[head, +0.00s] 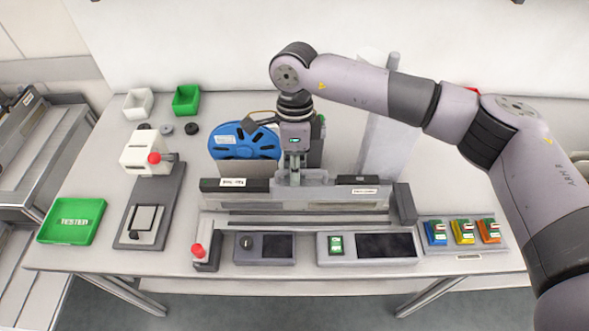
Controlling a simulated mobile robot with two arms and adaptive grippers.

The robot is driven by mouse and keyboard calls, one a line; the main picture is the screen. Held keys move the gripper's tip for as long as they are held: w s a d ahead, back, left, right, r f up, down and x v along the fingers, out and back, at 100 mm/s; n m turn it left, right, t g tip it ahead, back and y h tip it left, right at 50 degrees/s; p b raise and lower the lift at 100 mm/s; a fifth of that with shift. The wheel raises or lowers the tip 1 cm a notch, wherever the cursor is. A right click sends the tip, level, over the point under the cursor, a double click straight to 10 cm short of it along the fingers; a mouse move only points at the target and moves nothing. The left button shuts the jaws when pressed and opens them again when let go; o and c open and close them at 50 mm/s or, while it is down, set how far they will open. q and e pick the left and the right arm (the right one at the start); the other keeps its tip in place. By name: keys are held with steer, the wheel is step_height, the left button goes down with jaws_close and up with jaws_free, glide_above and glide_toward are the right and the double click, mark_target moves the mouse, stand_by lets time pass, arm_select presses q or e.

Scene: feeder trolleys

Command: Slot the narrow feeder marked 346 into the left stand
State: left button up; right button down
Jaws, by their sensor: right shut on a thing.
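A long narrow grey feeder (325,196) lies lengthwise along a bench fixture (403,204) in the middle of the table. It has a black block with a white label at its left end; the number is too small to read. My right gripper (295,178) points down from above and is shut on the feeder's raised handle near its middle. I cannot tell whether the feeder rests on the fixture or is just above it. A blue reel (232,141) stands behind the feeder, left of the gripper. My left gripper is not in view. Trolley stands (32,150) show partly at the left edge.
A green tray (84,235), a device with a red knob (144,153), and white (138,104) and green (186,99) bins are at left. Control panels (367,247) and coloured modules (462,232) line the front edge. A grey upright (385,140) stands behind right.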

steer(key=shift+d+r+b, duration=0.1)
steer(key=shift+d+b, duration=0.3)
steer(key=shift+d, duration=0.95)
steer(key=c, duration=1.7)
jaws_free()
steer(key=shift+o, duration=0.5)
